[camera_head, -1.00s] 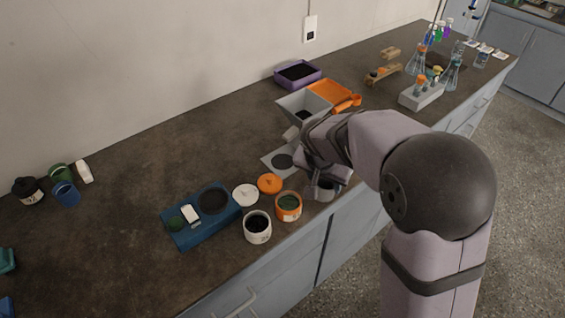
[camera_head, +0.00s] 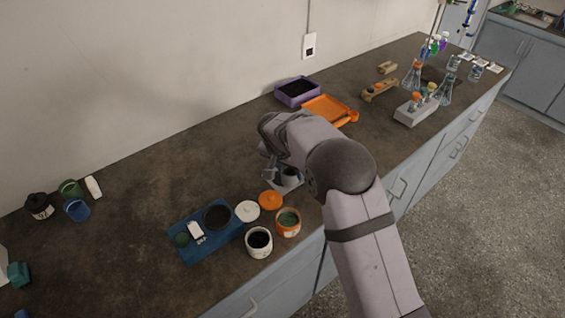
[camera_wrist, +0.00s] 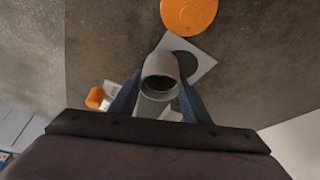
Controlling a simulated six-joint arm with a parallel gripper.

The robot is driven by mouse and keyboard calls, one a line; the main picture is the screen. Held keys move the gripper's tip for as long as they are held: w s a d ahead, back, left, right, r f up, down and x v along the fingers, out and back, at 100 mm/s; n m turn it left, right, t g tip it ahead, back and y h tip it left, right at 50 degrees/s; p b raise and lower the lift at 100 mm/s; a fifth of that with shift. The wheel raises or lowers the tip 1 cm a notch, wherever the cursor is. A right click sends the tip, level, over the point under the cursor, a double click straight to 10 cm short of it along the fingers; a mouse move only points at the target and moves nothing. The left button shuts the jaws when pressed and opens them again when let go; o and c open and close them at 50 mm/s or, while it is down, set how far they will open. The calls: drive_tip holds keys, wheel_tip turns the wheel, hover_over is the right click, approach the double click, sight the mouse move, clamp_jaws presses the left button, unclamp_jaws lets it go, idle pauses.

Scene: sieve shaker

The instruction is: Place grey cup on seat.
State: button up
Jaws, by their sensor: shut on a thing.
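The grey cup (camera_wrist: 160,76) is in the wrist view, held between the two blue-grey fingers of my gripper (camera_wrist: 160,98). My gripper is shut on it. A pale grey plate with a dark round patch, likely the seat (camera_wrist: 206,62), lies just beyond the cup, which hides part of it. I cannot tell from the wrist view how high the cup is above the plate. In the head view my gripper (camera_head: 275,170) is over the plate (camera_head: 292,185), and my arm hides much of both.
An orange lid (camera_head: 271,200) lies close beside the plate, next to a white lid (camera_head: 248,211). An orange jar (camera_head: 288,223), a white jar (camera_head: 259,242) and a blue scale (camera_head: 190,249) stand nearby. An orange tray (camera_head: 326,108) lies behind my arm.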

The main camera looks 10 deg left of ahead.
sight(283, 167)
drive_tip(key=shift+w+a, duration=0.2)
drive_tip(key=shift+w+a+p, duration=1)
drive_tip(key=shift+w+a, duration=0.15)
drive_tip(key=shift+a, duration=0.05)
drive_tip(key=shift+d+f+p, duration=0.1)
drive_tip(key=shift+f+p, duration=0.25)
drive_tip(key=shift+f, duration=0.45)
drive_tip(key=shift+f, duration=0.15)
drive_tip(key=o, duration=1.1)
drive_tip(key=shift+o, duration=0.2)
